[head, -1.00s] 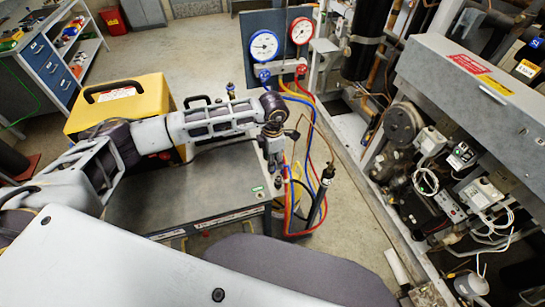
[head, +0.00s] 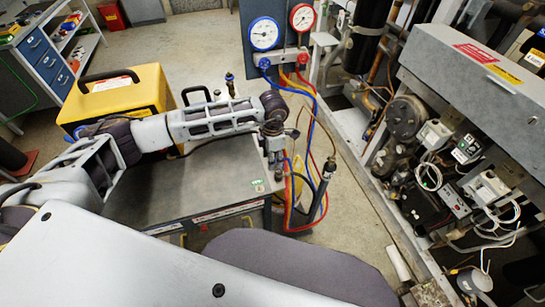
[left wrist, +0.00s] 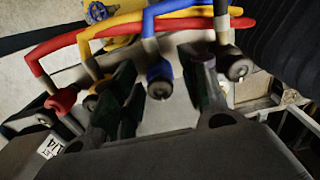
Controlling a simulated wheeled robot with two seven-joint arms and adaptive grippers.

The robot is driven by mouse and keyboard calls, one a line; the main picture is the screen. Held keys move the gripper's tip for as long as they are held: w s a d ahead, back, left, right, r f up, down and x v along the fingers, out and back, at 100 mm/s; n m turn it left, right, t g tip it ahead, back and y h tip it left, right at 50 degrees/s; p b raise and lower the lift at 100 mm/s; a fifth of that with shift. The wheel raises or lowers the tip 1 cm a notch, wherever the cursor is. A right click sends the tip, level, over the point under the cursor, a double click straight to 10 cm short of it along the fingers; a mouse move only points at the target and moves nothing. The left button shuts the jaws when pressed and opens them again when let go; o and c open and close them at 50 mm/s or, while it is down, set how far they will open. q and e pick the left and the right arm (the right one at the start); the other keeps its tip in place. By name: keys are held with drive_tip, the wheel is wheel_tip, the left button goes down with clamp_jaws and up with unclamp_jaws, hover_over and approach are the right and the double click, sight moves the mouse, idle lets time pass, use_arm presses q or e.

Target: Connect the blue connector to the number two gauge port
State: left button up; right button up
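The blue connector (left wrist: 159,82) hangs on a blue hose between the two fingers of my left gripper (left wrist: 160,100) in the left wrist view. The fingers are apart, with a visible gap on each side of the connector. In the head view my left gripper (head: 275,160) points down at the right end of the grey bench, beside the hoses. A blue gauge (head: 264,33) and a red gauge (head: 302,17) sit on a dark board above a manifold (head: 284,60). I cannot make out port numbers. My right gripper is not in view.
A red connector (left wrist: 62,101) and a yellow connector (left wrist: 91,101) hang left of the blue one; another hose end (left wrist: 237,68) is to its right. A yellow case (head: 118,98) stands behind my left arm. The compressor rack (head: 455,85) fills the right side.

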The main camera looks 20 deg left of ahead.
use_arm(q)
drive_tip(key=c, duration=0.8)
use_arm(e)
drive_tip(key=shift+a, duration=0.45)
use_arm(q)
drive_tip(key=shift+r, duration=0.25)
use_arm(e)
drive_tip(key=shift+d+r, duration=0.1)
use_arm(q)
drive_tip(key=shift+r+p, duration=0.4)
drive_tip(key=shift+r, duration=0.2)
drive_tip(key=shift+r+p, duration=0.35)
drive_tip(key=shift+r, duration=0.35)
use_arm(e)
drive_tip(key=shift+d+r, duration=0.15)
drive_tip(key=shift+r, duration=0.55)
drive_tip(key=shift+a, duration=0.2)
use_arm(q)
drive_tip(key=shift+r, duration=0.15)
